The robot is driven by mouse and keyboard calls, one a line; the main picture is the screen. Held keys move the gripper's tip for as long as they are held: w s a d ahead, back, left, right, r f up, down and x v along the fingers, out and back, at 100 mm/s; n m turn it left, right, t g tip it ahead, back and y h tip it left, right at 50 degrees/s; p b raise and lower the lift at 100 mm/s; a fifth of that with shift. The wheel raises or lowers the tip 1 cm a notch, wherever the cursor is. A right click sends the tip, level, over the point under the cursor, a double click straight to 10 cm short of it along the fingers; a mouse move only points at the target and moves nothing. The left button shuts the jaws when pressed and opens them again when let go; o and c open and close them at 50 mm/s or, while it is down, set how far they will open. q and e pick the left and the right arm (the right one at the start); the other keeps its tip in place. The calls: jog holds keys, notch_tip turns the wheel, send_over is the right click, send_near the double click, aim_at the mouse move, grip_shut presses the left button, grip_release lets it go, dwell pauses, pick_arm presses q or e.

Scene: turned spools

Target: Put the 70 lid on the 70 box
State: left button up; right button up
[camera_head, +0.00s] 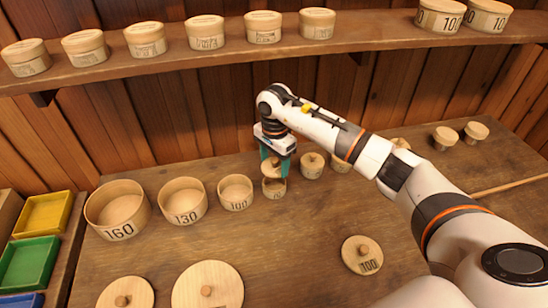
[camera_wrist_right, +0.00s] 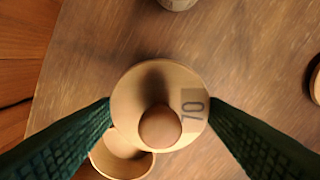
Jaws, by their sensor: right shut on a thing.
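The 70 lid (camera_head: 271,167) is a round wooden disc with a knob, and its "70" mark shows in the right wrist view (camera_wrist_right: 185,85). My right gripper (camera_head: 275,171) is shut on the lid, one green finger at each side of its rim. The open 70 box (camera_head: 274,194) stands on the table just below the held lid. In the right wrist view the box (camera_wrist_right: 122,163) shows past the lid's lower left edge, partly hidden by the lid and a finger. The lid looks apart from the box and off its centre in that view. My left gripper is not in view.
Open boxes marked 100 (camera_head: 235,192), 130 (camera_head: 183,201) and 160 (camera_head: 118,210) stand to the left. A 100 lid (camera_head: 362,255) and larger lids (camera_head: 208,288) lie in front. A shelf (camera_head: 180,66) runs behind.

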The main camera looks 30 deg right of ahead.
aim_at(274, 166)
jog(key=shift+f+b, duration=0.95)
jog(key=shift+f, duration=1.15)
jog(key=shift+f+b, duration=0.45)
jog(key=shift+b, duration=0.3)
jog(key=shift+f, duration=0.15)
jog(key=o, duration=1.2)
jog(key=shift+o, duration=0.2)
jog(key=shift+r, duration=0.25)
jog(key=shift+r, duration=0.55)
